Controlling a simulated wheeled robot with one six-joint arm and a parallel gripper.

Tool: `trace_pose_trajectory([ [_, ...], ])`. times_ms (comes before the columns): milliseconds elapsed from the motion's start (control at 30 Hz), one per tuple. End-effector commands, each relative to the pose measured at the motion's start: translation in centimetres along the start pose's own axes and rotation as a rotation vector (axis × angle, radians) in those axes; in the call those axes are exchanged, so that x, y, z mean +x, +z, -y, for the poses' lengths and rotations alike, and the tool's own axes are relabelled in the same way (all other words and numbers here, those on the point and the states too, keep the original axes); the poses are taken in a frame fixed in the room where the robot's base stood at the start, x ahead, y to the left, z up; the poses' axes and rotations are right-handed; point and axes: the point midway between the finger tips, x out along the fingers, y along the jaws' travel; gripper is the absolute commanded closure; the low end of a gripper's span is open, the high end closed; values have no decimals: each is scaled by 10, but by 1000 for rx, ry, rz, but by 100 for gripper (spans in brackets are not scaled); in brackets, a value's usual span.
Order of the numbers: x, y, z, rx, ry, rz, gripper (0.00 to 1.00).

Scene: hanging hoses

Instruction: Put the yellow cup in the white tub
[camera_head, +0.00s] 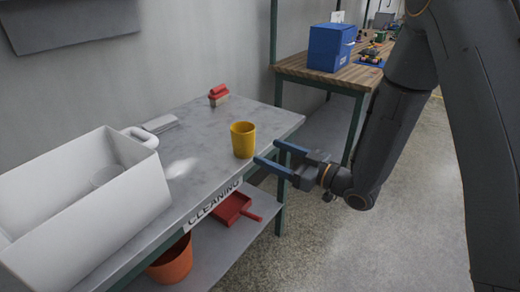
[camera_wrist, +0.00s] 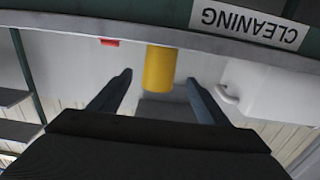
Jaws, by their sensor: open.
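The yellow cup (camera_head: 243,140) stands upright on the grey table near its right front edge. My gripper (camera_head: 266,154) is open and empty just right of the cup, with its blue fingers pointing left at it. In the wrist view the yellow cup (camera_wrist: 160,68) appears between and beyond the two open fingers of my gripper (camera_wrist: 158,82), apart from both. The white tub (camera_head: 118,213) sits at the left end of the same table, open at the top. Its side and handle also show in the wrist view (camera_wrist: 262,92).
A red brush (camera_head: 218,94) and a grey flat item (camera_head: 160,124) lie at the table's back. A CLEANING label (camera_head: 213,202) marks the front edge. Below are a red dustpan (camera_head: 233,209) and an orange bucket (camera_head: 172,262). A blue box (camera_head: 331,46) stands on a wooden bench behind.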

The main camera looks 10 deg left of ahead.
Motion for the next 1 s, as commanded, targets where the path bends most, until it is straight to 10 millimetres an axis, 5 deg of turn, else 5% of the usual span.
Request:
trace_pose_trajectory([
  [200, -28, 0, 0, 0, 2, 1, 30],
  [567, -35, 0, -4, -5, 12, 14, 30],
  [767, -56, 10, -53, -47, 190, 218, 30],
  [1000, -160, 23, -127, 25, 573, 632, 30],
])
